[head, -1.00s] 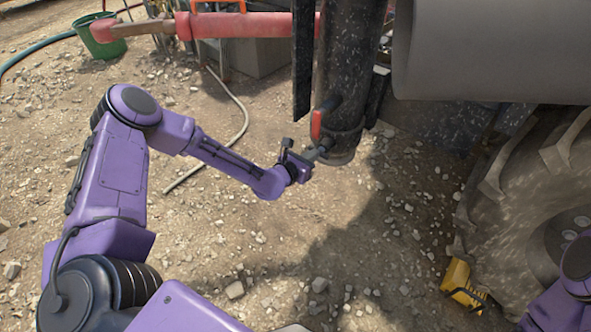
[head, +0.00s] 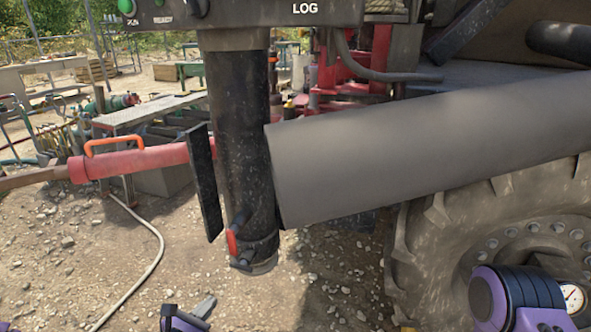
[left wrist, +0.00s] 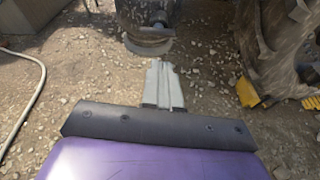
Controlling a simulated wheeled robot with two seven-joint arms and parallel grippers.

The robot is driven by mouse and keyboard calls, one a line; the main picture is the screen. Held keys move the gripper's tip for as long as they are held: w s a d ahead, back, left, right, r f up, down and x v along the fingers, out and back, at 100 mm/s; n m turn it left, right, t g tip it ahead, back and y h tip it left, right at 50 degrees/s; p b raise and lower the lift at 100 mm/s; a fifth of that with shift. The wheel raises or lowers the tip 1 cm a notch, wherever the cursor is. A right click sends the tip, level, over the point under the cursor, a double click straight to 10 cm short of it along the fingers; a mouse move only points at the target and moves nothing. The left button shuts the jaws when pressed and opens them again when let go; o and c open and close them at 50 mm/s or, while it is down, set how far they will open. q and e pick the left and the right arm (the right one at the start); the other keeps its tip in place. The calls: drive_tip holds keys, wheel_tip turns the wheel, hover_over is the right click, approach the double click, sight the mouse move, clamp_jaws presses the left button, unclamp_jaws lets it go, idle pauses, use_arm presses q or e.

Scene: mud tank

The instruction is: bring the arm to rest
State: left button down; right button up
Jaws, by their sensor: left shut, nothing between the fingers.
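My left gripper (head: 205,308) shows at the bottom edge of the head view, below and left of the dark vertical pipe (head: 243,140). Its grey fingers are together in the left wrist view (left wrist: 164,86), with nothing between them. The valve's red handle (head: 232,243) hangs near the pipe's lower end, apart from the gripper. The pipe's round lower end also shows beyond the fingertips in the left wrist view (left wrist: 150,42). Most of my left arm is out of the head view. A purple part of my right arm is at lower right; its gripper is not visible.
A big grey cylinder (head: 400,150) reaches right from the pipe. A large tyre (head: 420,250) stands below it. A red pipe (head: 130,163) with an orange handle is at left. A pale hose (head: 150,262) lies on the gravel. Open gravel lies around the left gripper.

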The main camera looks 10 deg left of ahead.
use_arm(q)
drive_tip(key=s+f+m+g+y, duration=0.3)
drive_tip(key=s+f+m+g, duration=0.4)
drive_tip(key=s+f+m, duration=0.75)
drive_tip(key=s+a+f+m+g+y, duration=0.2)
drive_tip(key=s+a+m+g+y, duration=0.2)
drive_tip(key=s+m, duration=0.75)
wheel_tip(320, 180, up, 14)
drive_tip(key=s+p, duration=0.1)
drive_tip(key=p, duration=1.3)
drive_tip(key=shift+r+n+p, duration=0.15)
drive_tip(key=shift+n+p, duration=0.15)
drive_tip(key=shift+a, duration=0.1)
